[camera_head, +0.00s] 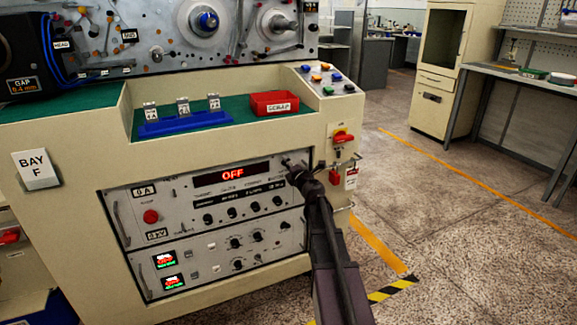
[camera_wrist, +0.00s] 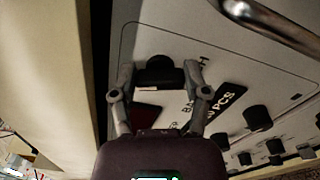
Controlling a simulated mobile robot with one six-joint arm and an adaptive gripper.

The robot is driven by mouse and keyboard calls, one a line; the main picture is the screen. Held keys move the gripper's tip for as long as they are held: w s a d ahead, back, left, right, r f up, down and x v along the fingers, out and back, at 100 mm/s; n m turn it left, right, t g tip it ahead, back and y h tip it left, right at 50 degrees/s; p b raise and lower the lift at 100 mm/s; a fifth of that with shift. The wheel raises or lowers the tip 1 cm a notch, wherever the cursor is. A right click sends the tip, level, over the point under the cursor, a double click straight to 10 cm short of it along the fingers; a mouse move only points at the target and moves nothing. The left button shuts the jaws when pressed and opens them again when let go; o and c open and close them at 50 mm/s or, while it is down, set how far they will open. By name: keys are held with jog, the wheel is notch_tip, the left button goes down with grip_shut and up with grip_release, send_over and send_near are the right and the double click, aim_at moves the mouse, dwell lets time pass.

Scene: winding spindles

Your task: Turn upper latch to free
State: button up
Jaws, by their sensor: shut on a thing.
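The upper latch is a small black knob (camera_wrist: 158,72) on the grey panel in the wrist view. My gripper (camera_wrist: 158,78) has one finger on each side of it and is shut on it. In the head view my gripper (camera_head: 297,168) reaches the upper right corner of the upper panel (camera_head: 140,188), the one with the red OFF display. There the arm and fingers hide the latch. The latch's exact turn angle is hard to tell.
A metal handle (camera_wrist: 270,25) and several black knobs (camera_wrist: 257,118) stand out from the panel near my gripper. A red rotary switch (camera_head: 342,136) and a hanging tag (camera_head: 351,178) are just right of my arm. The floor to the right is open.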

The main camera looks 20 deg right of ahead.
jog(key=m, duration=0.4)
jog(key=shift+w+f, duration=0.1)
jog(key=shift+w, duration=0.05)
dwell(0.4)
jog(key=o, duration=1.2)
jog(key=shift+c, duration=0.2)
jog(key=s, duration=1.2)
